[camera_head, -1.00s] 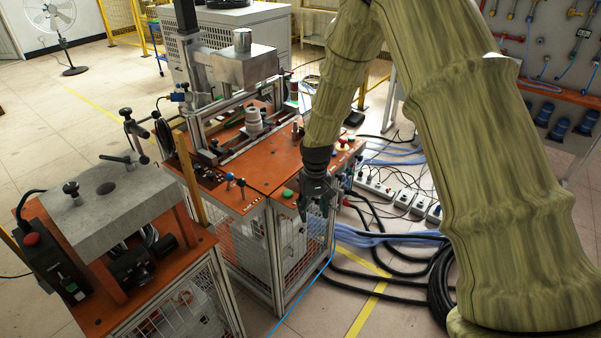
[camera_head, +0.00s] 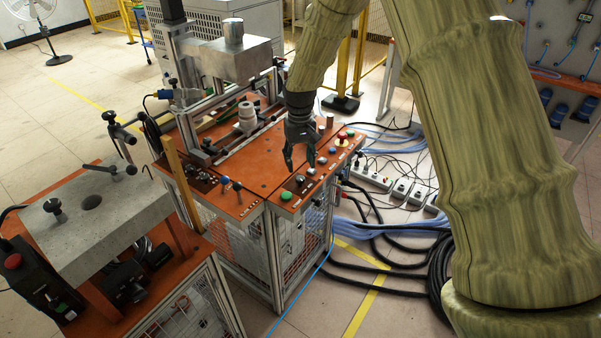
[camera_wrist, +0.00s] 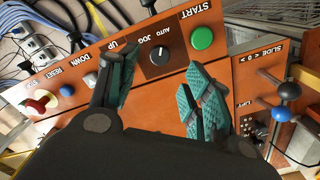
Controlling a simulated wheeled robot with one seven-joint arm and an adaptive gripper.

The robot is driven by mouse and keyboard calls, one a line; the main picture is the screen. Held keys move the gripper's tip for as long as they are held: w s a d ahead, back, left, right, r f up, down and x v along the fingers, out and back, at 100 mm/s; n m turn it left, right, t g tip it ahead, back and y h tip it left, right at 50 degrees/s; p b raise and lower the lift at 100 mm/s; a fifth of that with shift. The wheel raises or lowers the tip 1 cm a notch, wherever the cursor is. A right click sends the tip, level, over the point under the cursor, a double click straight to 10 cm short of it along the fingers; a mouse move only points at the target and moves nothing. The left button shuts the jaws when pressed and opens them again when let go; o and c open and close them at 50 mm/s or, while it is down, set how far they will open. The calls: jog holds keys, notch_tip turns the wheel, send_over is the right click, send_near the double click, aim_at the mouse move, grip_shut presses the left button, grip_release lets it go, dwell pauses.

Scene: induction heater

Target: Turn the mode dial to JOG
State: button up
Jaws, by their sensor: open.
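The mode dial (camera_wrist: 160,56) is a round black knob with a pale mark, on the orange control panel. It lies between the spread fingertips of my gripper (camera_wrist: 157,74) in the wrist view. The AUTO and JOG labels (camera_wrist: 150,37) read upside down beside it; I cannot tell surely which one the mark points at. In the head view, my gripper (camera_head: 300,168) hangs fingers down above the panel, open and empty. The dial (camera_head: 300,181) shows small just below the fingertips there. I see no contact between the fingers and the dial.
The green START button (camera_wrist: 202,37) sits close beside the dial, near one finger. UP, DOWN and RESET controls and a red mushroom button (camera_wrist: 34,108) line the panel. Cables (camera_head: 385,225) lie on the floor beyond the panel edge.

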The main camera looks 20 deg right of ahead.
aim_at(300, 178)
jog(key=shift+f+p, duration=0.85)
jog(key=shift+f, duration=2.4)
jog(key=c, duration=1.1)
